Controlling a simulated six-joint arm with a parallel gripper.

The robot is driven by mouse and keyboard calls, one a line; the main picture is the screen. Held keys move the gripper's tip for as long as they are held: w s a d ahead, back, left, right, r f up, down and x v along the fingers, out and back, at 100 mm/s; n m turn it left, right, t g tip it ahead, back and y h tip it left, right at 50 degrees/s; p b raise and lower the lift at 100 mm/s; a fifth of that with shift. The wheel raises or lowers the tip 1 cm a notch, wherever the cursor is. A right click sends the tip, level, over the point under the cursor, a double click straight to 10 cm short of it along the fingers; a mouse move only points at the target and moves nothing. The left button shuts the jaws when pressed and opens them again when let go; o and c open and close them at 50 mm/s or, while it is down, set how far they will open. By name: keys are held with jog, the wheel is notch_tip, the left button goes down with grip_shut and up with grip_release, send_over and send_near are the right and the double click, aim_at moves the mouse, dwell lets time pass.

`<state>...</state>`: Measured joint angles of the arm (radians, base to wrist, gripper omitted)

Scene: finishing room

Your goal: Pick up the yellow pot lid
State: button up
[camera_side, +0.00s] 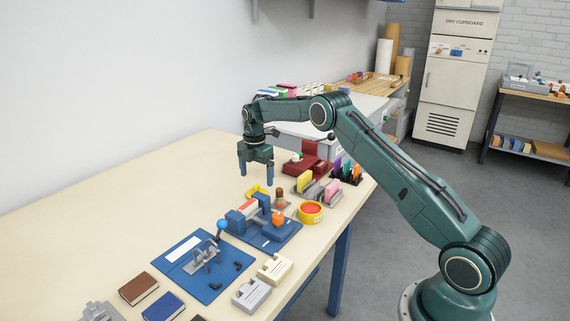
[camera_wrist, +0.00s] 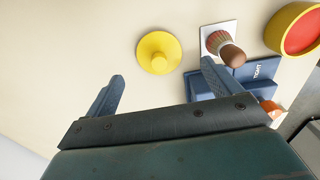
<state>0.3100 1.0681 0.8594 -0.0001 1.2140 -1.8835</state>
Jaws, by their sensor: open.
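The yellow pot lid (camera_side: 257,191) lies on the table, a small disc with a raised knob, left of the brush. In the wrist view the yellow pot lid (camera_wrist: 159,54) is seen from above, ahead of my fingertips and between their lines. My gripper (camera_side: 256,181) points down above the table near the lid, with its two blue fingers apart and nothing between them. In the wrist view my gripper (camera_wrist: 162,78) shows both fingers spread wide, apart from the lid.
A brush (camera_wrist: 226,47) on a white card stands close right of the lid. A yellow pot with red contents (camera_side: 310,211) and a blue fixture (camera_side: 262,230) are nearby. A red holder (camera_side: 308,158) stands behind. The table (camera_side: 120,215) is bare to the left.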

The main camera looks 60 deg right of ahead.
aim_at(257, 185)
jog(key=shift+f, duration=2.55)
jog(key=c, duration=1.1)
jog(key=shift+o, duration=0.2)
jog(key=shift+r, duration=0.15)
notch_tip(257, 185, up, 20)
jog(key=shift+f, duration=0.2)
